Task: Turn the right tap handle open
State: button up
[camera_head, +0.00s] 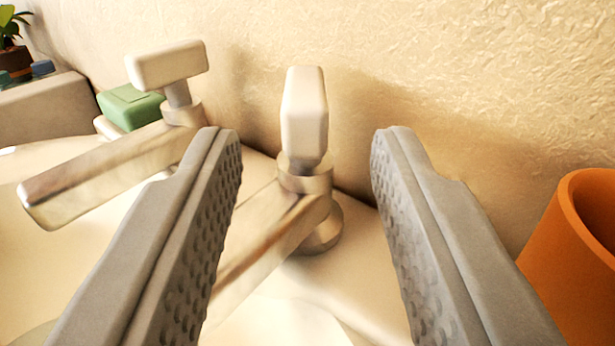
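The right tap has a white lever handle (304,118) on a metal collar, above a metal spout (262,250) that runs toward the lower left. The handle is seen nearly end-on, its long side pointing toward me. My gripper (306,140) is open, one finger to the left of the handle and one to the right, with clear gaps on both sides. I cannot tell whether the fingertips reach as far as the handle. The left finger hides part of the right spout.
The left tap's white handle (166,65) lies crosswise above its spout (105,172). A green block (130,106) sits behind it. An orange pot (585,255) stands at the right. A textured wall (430,70) closes the back. A potted plant (14,45) is at far left.

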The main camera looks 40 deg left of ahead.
jog(key=v, duration=0.5)
jog(key=shift+s+d, duration=0.25)
jog(key=shift+s, duration=0.05)
jog(key=shift+c, duration=0.3)
